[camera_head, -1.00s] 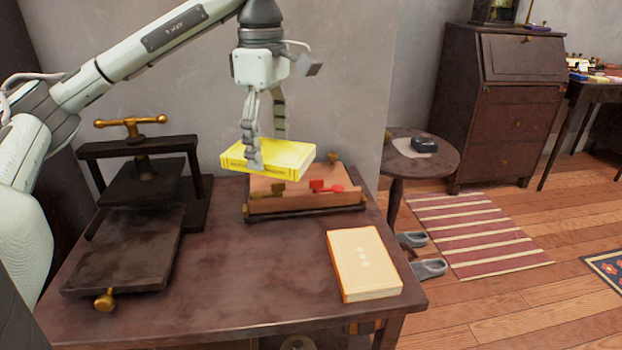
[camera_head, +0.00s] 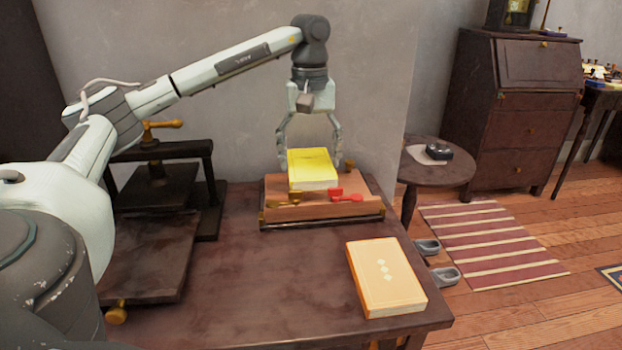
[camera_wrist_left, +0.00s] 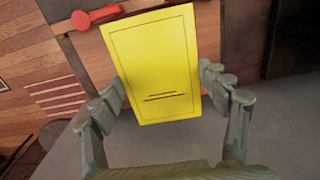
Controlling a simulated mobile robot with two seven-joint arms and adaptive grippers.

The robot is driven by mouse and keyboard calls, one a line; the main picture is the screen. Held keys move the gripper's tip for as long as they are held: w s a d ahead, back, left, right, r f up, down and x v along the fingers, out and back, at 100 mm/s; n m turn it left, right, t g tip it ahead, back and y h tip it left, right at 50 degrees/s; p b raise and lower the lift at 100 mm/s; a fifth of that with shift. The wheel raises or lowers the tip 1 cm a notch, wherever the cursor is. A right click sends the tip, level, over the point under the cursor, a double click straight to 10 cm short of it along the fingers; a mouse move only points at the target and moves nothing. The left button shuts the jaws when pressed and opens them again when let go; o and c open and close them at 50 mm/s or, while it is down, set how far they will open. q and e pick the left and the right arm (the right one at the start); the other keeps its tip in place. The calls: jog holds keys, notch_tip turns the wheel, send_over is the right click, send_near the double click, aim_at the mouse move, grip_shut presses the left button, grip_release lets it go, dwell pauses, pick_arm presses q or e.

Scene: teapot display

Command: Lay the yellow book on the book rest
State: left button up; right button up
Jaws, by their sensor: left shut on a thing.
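The yellow book (camera_head: 312,168) is held between the fingers of my left gripper (camera_head: 309,150), over the wooden book rest (camera_head: 320,209). The fingers are at the two sides of the book, as the left wrist view also shows with the book (camera_wrist_left: 155,65) between the fingertips (camera_wrist_left: 163,90). I cannot tell whether the book touches the rest. My right gripper is not in view.
A cream book (camera_head: 386,277) lies at the table's front right. A dark press with a brass handle (camera_head: 162,125) stands at the left. The table (camera_head: 260,280) is bare between them. A round side table (camera_head: 440,172) stands to the right.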

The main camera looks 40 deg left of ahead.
aim_at(310, 163)
pick_arm(q)
notch_tip(310, 163, down, 4)
jog(key=shift+r, duration=0.1)
jog(key=shift+f, duration=0.45)
jog(key=o, duration=1.4)
jog(key=shift+r, duration=0.1)
jog(key=shift+c, duration=0.2)
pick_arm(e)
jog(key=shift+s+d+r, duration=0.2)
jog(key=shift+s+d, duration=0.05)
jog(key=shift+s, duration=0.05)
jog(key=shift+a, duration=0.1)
